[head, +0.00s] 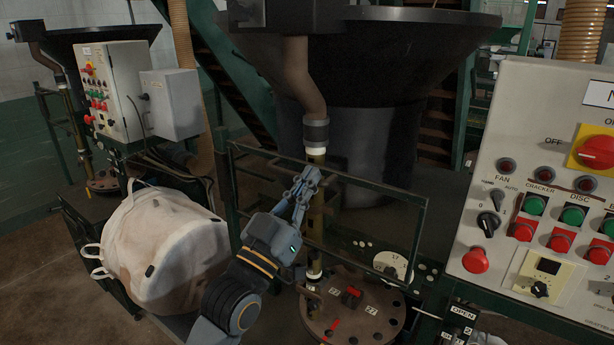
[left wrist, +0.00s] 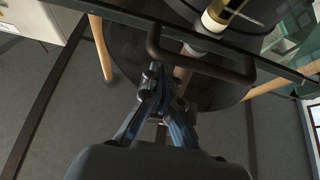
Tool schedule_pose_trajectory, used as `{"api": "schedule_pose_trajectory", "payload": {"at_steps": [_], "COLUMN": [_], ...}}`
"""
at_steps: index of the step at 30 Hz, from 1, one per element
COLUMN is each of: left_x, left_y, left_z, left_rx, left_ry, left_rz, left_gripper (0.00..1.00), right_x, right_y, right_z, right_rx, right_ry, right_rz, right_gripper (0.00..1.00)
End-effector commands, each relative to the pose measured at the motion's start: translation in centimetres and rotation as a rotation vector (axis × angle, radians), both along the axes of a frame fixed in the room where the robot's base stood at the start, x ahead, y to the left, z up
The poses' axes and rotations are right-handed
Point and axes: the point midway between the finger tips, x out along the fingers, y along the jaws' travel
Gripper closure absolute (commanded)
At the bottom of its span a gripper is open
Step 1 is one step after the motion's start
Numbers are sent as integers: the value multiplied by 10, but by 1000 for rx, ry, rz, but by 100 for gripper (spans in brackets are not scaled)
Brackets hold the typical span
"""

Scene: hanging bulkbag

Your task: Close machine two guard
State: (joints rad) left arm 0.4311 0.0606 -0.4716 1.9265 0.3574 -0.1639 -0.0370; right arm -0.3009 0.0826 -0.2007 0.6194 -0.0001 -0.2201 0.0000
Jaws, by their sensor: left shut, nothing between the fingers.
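The machine guard (head: 372,183) is a dark-framed, see-through panel across the front of the middle machine in the head view. My left gripper (head: 306,182) is in front of this panel, with its fingers together and nothing between them. In the left wrist view the closed fingertips (left wrist: 158,78) are close to a dark U-shaped handle (left wrist: 203,66) on a frame edge. I cannot tell whether they touch the handle. My right gripper is not in view.
A round plate (head: 350,318) with red parts lies below the guard. A control panel (head: 540,190) with buttons stands at the right. A white bulk bag (head: 165,245) sits at the left. A large dark hopper (head: 375,60) rises behind the guard.

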Motion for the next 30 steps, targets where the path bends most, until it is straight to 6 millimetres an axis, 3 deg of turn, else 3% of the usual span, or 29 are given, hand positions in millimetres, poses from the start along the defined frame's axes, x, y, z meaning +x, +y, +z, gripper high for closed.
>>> {"api": "schedule_pose_trajectory", "payload": {"at_steps": [12, 17, 23, 30], "left_x": [0, 0, 1, 1], "left_y": [0, 0, -1, -1], "left_z": [-4, -18, -67, -152], "left_rx": [0, 1, 2, 5], "left_ry": [0, 1, 6, 8], "left_rz": [0, 0, -1, -1], "left_gripper": [100, 100, 100, 100], "right_x": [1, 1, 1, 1], "right_y": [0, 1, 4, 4], "right_z": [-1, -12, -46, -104], "right_rx": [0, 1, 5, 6], "right_ry": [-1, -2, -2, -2], "right_rz": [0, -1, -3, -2], "right_gripper": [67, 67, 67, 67]}}
